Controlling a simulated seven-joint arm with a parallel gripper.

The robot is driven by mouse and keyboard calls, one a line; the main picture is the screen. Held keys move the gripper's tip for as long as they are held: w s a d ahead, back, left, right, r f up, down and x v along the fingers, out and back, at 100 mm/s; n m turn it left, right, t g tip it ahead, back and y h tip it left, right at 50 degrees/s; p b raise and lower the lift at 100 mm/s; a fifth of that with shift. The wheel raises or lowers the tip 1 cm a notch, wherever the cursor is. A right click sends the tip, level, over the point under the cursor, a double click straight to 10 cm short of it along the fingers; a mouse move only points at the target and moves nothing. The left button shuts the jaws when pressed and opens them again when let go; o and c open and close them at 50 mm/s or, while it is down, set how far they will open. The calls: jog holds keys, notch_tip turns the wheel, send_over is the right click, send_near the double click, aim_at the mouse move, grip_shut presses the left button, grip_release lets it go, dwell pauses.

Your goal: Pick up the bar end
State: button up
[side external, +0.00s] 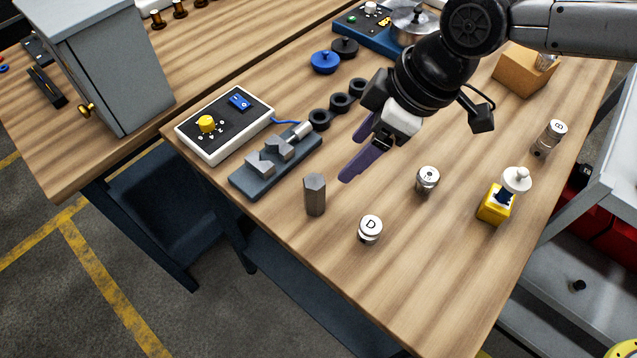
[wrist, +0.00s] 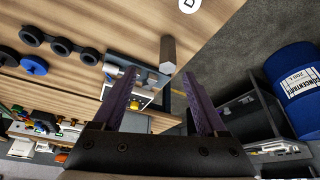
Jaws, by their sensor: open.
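The bar end appears to be the dark grey hexagonal piece (side external: 315,195), standing upright near the table's front edge in the side view. In the wrist view it shows as a grey hexagonal piece (wrist: 168,55) at the upper middle, beyond the fingertips and roughly between their lines. My gripper (side external: 358,154) has purple fingers and hangs above the table, up and to the right of the bar end in the side view. In the wrist view my gripper (wrist: 161,74) has its two fingers spread apart with nothing between them. It is not touching the bar end.
A grey fixture with V-shaped blocks (side external: 262,172) lies left of the bar end, beside a control box (side external: 222,133). A white-topped cylinder marked D (side external: 370,229) stands close on the right, another (side external: 428,180) farther right. A yellow block (side external: 495,208) stands beyond. Black rings (side external: 340,103) lie behind.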

send_near(305, 204)
jog(key=shift+w+d+f, duration=0.3)
jog(key=shift+d+f, duration=0.05)
jog(key=shift+f, duration=0.1)
jog(key=shift+x, duration=3.3)
jog(key=shift+s+a, duration=0.1)
jog(key=shift+a, duration=0.05)
grip_shut()
jog(key=shift+r, duration=0.25)
